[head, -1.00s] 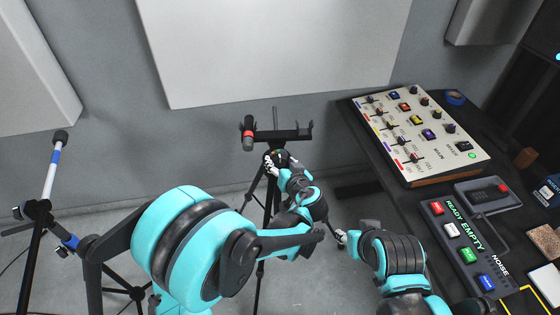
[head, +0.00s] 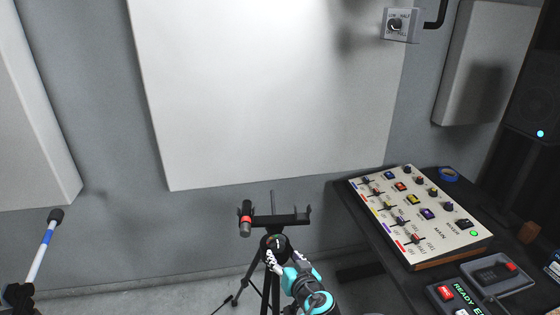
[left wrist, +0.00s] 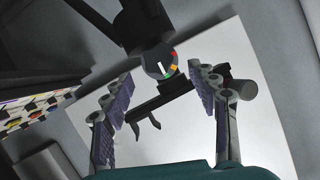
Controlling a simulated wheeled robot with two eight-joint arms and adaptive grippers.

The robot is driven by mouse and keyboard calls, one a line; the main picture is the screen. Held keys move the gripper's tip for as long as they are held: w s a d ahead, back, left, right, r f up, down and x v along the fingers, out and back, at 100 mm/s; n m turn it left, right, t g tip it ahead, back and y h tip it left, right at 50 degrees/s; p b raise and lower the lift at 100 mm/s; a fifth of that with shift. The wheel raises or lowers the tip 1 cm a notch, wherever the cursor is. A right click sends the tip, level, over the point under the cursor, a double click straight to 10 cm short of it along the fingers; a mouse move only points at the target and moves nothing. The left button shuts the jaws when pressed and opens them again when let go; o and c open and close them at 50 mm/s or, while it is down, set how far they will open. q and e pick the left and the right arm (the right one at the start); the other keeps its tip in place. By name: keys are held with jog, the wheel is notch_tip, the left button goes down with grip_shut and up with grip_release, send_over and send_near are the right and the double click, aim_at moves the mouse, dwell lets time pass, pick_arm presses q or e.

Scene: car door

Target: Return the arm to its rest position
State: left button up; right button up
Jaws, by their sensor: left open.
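My left gripper (head: 276,260) is in the lower middle of the head view, just in front of a dark tripod head with a round dial (head: 275,243). In the left wrist view the two padded fingers of the gripper (left wrist: 160,70) stand wide apart with nothing between them. The dial (left wrist: 160,62), with a white pointer and coloured marks, lies beyond the fingertips; a small gap seems to separate them. My left forearm shows at the bottom of the head view. My right gripper is not in view.
The tripod carries a black crossbar (head: 282,219) with a red-banded cylinder (head: 246,218) at its left end. A mixer panel (head: 420,215) sits on the dark desk at right. A microphone stand (head: 46,244) is at left. A wall panel (head: 260,90) is behind.

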pick_arm(q)
jog(key=s+a+r+g, duration=0.1)
jog(key=s+a+g, duration=0.15)
jog(key=a, duration=0.55)
jog(key=s+a+g+h, duration=0.1)
jog(key=s+a+h, duration=0.1)
jog(key=s+a, duration=0.4)
jog(key=s+a+g+h, duration=0.2)
jog(key=s+a, duration=0.4)
jog(key=s, duration=0.6)
jog(key=shift+s+f, duration=0.25)
jog(key=shift+s, duration=0.1)
